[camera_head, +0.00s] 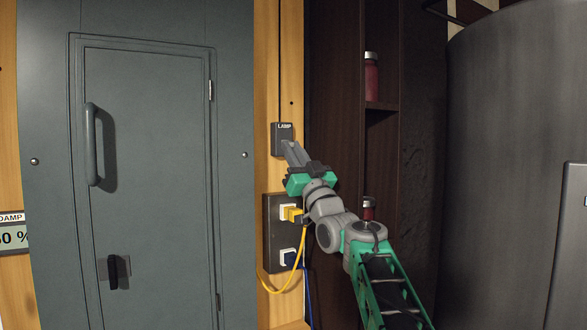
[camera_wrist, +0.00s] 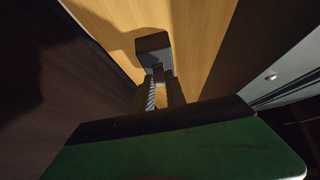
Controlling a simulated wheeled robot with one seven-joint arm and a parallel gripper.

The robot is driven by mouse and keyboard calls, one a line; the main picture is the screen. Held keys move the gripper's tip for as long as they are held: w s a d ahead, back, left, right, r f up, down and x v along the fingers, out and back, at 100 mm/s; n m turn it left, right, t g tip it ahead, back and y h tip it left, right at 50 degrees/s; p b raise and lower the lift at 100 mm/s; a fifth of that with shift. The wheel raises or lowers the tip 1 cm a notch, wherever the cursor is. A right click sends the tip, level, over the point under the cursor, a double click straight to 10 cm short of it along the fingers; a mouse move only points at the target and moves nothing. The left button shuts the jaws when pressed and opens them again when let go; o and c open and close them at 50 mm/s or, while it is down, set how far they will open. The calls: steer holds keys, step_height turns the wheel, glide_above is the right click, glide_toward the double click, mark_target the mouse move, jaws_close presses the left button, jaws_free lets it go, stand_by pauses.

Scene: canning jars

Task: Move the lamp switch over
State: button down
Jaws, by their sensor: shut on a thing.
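The lamp switch (camera_head: 283,131) is a small dark box labelled LAMP on a wooden post, with a cable rising from its top. In the wrist view its box (camera_wrist: 153,43) is straight ahead, beyond the fingers. My gripper (camera_head: 290,147) reaches up from the lower right, its fingertips at the lower part of the box. In the wrist view my gripper (camera_wrist: 159,74) has its fingertips close together at the box's lower edge, shut on the switch's lever. The lever itself is hidden by the fingers, so I cannot tell its position.
Below the switch is a dark socket panel (camera_head: 272,258) with a yellow plug (camera_head: 292,213) and a blue plug (camera_head: 289,257), their cables hanging near my arm. A grey door (camera_head: 150,180) stands left. A dark shelf with red jars (camera_head: 371,78) and a large grey cylinder (camera_head: 510,130) are right.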

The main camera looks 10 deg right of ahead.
steer(key=shift+w+f+t+b, duration=0.1)
steer(key=shift+t+b, duration=0.3)
steer(key=shift+b, duration=0.1)
steer(key=c, duration=1.4)
jaws_free()
steer(key=shift+o, duration=0.2)
steer(key=shift+f, duration=0.15)
steer(key=b+v, duration=0.3)
steer(key=v, duration=0.4)
steer(key=shift+s+f, duration=0.2)
steer(key=shift+f, duration=0.05)
